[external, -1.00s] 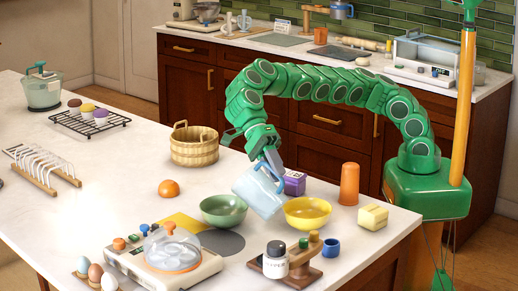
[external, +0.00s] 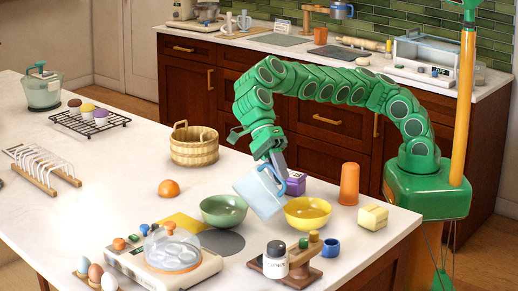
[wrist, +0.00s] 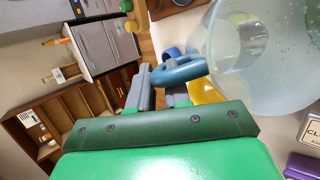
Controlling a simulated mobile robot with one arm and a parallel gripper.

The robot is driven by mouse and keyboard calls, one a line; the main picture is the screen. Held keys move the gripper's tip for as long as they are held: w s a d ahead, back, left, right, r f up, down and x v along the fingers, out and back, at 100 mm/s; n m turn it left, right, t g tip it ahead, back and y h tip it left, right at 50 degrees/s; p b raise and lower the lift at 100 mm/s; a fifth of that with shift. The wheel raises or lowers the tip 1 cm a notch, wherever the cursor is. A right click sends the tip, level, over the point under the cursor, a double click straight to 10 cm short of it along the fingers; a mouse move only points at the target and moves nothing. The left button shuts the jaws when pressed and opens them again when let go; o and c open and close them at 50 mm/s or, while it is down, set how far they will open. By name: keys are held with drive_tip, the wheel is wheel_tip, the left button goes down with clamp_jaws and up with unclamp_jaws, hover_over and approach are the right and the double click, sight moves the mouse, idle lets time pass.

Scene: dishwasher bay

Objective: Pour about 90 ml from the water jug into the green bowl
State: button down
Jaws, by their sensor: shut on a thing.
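The water jug (external: 258,194), pale blue and see-through, is held tilted above the counter between the two bowls. The green bowl (external: 223,211) sits upright on the counter, just left of the jug in the external view. My gripper (external: 274,160) is shut on the jug's handle; in the wrist view the fingers (wrist: 165,95) close on the blue handle (wrist: 180,71), with the jug's clear body (wrist: 270,80) at the right. No stream of water shows. The water level in the jug and the inside bottom of the green bowl cannot be made out clearly.
A yellow bowl (external: 307,215) stands close right of the jug, with a purple box (external: 296,184) behind. An orange cup (external: 349,184) and butter block (external: 373,217) are farther right. A scale-like appliance (external: 165,262) and a wooden rack with a jar (external: 276,262) stand in front.

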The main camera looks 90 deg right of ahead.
drive_tip(key=shift+s, duration=0.1)
drive_tip(key=shift+s+a+f+n+t+h+p, duration=0.35)
drive_tip(key=shift+s+a+t+h, duration=0.25)
drive_tip(key=shift+s+t+h, duration=0.25)
drive_tip(key=s+t, duration=0.1)
drive_tip(key=s+a+f+h, duration=0.1)
drive_tip(key=s+a+t+h+p, duration=0.1)
drive_tip(key=shift+f+n+t, duration=0.25)
drive_tip(key=shift+n+t, duration=0.1)
drive_tip(key=shift+s+a+f+t+h+p, duration=0.25)
drive_tip(key=shift+s+t+h+p, duration=0.15)
drive_tip(key=shift+t+p, duration=0.15)
idle(0.6)
drive_tip(key=shift+r, duration=0.15)
drive_tip(key=shift+s+a+f+t+p, duration=0.15)
drive_tip(key=shift+f+t+p, duration=0.1)
drive_tip(key=shift+f+p, duration=0.15)
